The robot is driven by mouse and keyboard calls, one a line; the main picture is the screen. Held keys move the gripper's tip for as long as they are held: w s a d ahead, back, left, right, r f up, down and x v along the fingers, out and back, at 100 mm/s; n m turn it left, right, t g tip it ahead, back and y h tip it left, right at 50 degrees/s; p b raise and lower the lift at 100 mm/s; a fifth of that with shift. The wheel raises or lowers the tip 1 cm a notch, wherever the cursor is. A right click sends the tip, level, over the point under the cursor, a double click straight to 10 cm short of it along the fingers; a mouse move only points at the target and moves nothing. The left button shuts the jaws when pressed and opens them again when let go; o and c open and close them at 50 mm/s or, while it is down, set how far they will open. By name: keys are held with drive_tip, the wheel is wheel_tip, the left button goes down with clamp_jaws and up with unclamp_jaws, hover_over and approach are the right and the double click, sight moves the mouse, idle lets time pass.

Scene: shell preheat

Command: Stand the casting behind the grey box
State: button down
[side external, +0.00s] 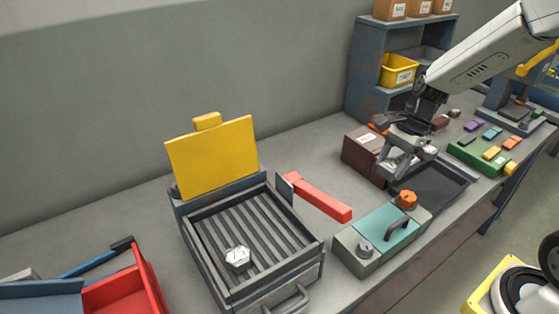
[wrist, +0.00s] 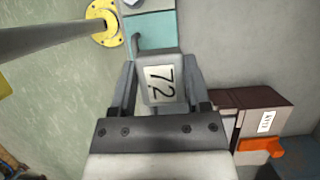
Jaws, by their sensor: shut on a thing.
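My gripper (side external: 397,160) is shut on a grey casting (wrist: 146,66) with a pale plate marked 72. In the wrist view the casting sits between the two fingers of my gripper (wrist: 160,82). In the side view it shows only in part, above the dark tray (side external: 462,184) and beside the brown box. The grey box (side external: 313,252) with a slatted floor stands left of centre, with its yellow lid (side external: 212,157) raised at the back. Another small pale casting (side external: 237,258) with a marked face lies on its slats.
A teal-topped box (side external: 377,238) with an orange knob stands at the bench front. A red bar (side external: 320,198) lies behind it. The brown box (side external: 363,152) also shows in the wrist view (wrist: 262,105). A red bin (side external: 118,292) is at far left. Bare bench lies along the wall.

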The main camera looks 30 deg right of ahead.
wheel_tip(320, 180, down, 10)
drive_tip(key=shift+r, duration=0.2)
drive_tip(key=w+f, duration=0.2)
drive_tip(key=w, duration=0.2)
drive_tip(key=w+f, duration=0.3)
drive_tip(key=w, duration=0.1)
drive_tip(key=w+d+f, duration=0.1)
drive_tip(key=w+f, duration=0.2)
drive_tip(key=w, duration=0.1)
drive_tip(key=shift+w+d+f, duration=0.1)
drive_tip(key=shift+w+f, duration=0.15)
drive_tip(key=shift+w, duration=0.1)
drive_tip(key=shift+w+f, duration=0.35)
drive_tip(key=shift+w+f, duration=0.3)
drive_tip(key=shift+f, duration=1.55)
